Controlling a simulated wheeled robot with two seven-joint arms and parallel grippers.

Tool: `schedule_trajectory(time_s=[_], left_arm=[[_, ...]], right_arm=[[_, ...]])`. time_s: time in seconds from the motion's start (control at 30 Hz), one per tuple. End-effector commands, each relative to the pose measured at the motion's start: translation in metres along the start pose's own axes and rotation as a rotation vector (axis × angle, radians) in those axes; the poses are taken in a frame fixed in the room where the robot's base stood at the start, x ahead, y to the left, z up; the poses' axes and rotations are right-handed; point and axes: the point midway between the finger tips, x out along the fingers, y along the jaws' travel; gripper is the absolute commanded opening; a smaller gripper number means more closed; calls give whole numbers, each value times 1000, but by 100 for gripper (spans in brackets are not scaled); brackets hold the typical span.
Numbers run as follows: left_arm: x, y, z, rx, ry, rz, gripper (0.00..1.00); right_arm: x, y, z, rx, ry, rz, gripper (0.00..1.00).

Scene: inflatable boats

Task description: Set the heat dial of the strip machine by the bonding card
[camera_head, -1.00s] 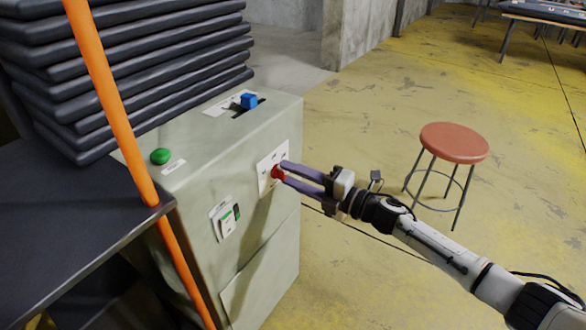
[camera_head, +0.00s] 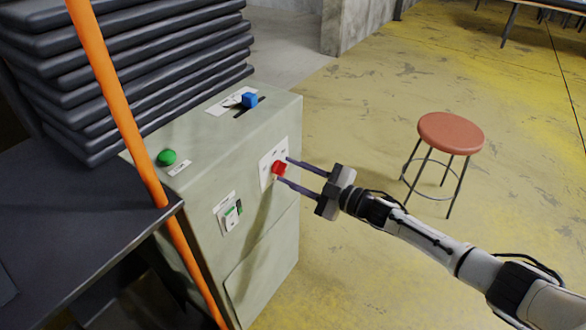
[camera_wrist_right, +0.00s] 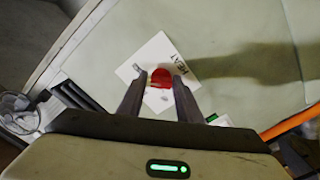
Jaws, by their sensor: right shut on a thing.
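The strip machine (camera_head: 205,150) is a pale grey-green cabinet left of centre in the head view. Its red heat dial (camera_head: 278,168) sits on a white plate (camera_head: 267,177) on the side face. In the right wrist view the red dial (camera_wrist_right: 160,78) lies between my fingertips, beside the word HEAT on the plate (camera_wrist_right: 153,55). My right gripper (camera_head: 282,170) is shut on the dial, one finger on each side. The fingers hide part of the plate's marks. I cannot make out a bonding card. My left gripper is not in view.
The machine's top has a green button (camera_head: 167,157) and a blue lever knob (camera_head: 249,100). An orange pole (camera_head: 120,110) stands in front of a dark table (camera_head: 75,230). Dark slabs (camera_head: 150,70) are stacked behind. A red stool (camera_head: 450,133) stands on open yellow floor at right.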

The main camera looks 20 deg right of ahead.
Motion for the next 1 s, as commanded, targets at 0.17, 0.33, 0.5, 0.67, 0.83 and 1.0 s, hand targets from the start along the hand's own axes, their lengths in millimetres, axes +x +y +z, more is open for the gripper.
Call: schedule_trajectory(time_s=[0.17,0.33,0.5,0.67,0.83,1.0], left_arm=[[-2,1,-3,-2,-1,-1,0],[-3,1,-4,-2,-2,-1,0],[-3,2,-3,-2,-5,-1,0],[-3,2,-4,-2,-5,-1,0],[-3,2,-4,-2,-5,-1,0],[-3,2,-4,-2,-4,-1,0]], right_arm=[[0,0,0,115,-2,-1,10],[0,-1,1,190,-2,-1,10],[-1,-2,1,232,-2,-1,10],[-1,-2,1,246,-2,-1,10],[-1,-2,1,249,-2,-1,10],[-1,-2,1,249,-2,-1,10]])
